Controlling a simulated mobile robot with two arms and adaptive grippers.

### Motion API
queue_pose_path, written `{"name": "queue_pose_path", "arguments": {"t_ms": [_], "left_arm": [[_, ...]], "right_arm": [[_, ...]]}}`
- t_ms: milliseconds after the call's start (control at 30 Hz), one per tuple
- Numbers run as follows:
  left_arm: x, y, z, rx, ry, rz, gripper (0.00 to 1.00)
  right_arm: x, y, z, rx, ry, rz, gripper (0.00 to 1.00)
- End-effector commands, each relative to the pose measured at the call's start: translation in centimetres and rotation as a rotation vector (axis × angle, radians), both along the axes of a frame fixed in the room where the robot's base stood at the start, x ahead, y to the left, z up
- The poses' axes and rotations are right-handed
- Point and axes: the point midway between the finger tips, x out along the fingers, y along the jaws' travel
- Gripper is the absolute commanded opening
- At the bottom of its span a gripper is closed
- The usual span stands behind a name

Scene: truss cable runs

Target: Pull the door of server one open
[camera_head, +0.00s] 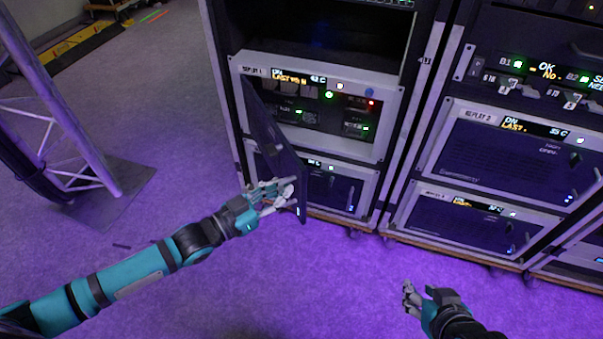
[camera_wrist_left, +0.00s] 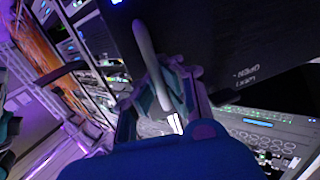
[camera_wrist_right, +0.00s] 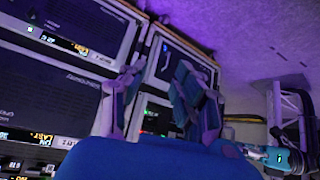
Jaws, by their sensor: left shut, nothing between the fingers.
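The unit labelled REPLAY 1 (camera_head: 368,147) sits in the left rack. Its dark door (camera_head: 272,140) stands swung out from the unit's left side, so the lit front panel behind it shows. My left gripper (camera_head: 280,194) is at the door's lower free end. In the left wrist view, a pale curved handle (camera_wrist_left: 148,55) on the dark door passes close by my left fingers (camera_wrist_left: 163,103). These are shut with nothing held; whether they touch the handle I cannot tell. My right gripper (camera_head: 412,300) is open and empty, low in front of the racks.
A closed unit (camera_head: 330,190) sits below the open one. The right rack holds REPLAY 2 (camera_head: 510,160) with its front closed. A metal truss (camera_head: 70,130) on a base plate stands at the left. Purple carpet between the truss and racks is mostly clear.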

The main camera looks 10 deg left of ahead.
Motion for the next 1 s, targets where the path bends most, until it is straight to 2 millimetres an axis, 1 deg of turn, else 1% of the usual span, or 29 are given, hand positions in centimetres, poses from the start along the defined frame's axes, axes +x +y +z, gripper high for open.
{"name": "queue_pose_path", "arguments": {"t_ms": [33, 67, 100, 333, 567, 667, 767, 867, 1000], "left_arm": [[-0.9, 0.7, 0.0, 0.000, 0.008, 0.007, 0.00], [-1.3, 1.3, 0.0, 0.000, 0.008, 0.011, 0.00], [-1.0, 0.9, -0.1, -0.004, 0.003, 0.009, 0.03], [-0.8, 0.9, -0.1, -0.004, 0.001, 0.011, 0.33], [-0.8, 0.9, -0.1, -0.002, 0.001, 0.012, 0.33], [-1.1, 1.2, -0.1, -0.001, 0.001, 0.012, 0.33], [-1.9, 1.9, -0.2, -0.001, 0.003, 0.013, 0.33], [-3.4, 3.2, -0.3, 0.001, 0.006, 0.012, 0.33], [-5.8, 5.3, -0.3, 0.001, 0.007, 0.012, 0.33]], "right_arm": [[-1.2, -0.4, -0.4, -0.014, 0.067, -0.006, 0.31], [-1.9, -0.7, -0.7, -0.022, 0.103, -0.009, 0.31], [-1.6, -0.6, -0.8, -0.020, 0.088, -0.008, 0.31], [-1.5, -0.5, -0.9, -0.018, 0.084, -0.007, 0.31], [-1.5, -0.5, -0.8, -0.018, 0.083, -0.007, 0.31], [-1.5, -0.5, -0.8, -0.017, 0.082, -0.006, 0.31], [-1.5, -0.5, -0.8, -0.017, 0.082, -0.006, 0.31], [-1.5, -0.5, -0.8, -0.017, 0.082, -0.006, 0.31], [-1.5, -0.5, -0.8, -0.017, 0.082, -0.006, 0.31]]}}
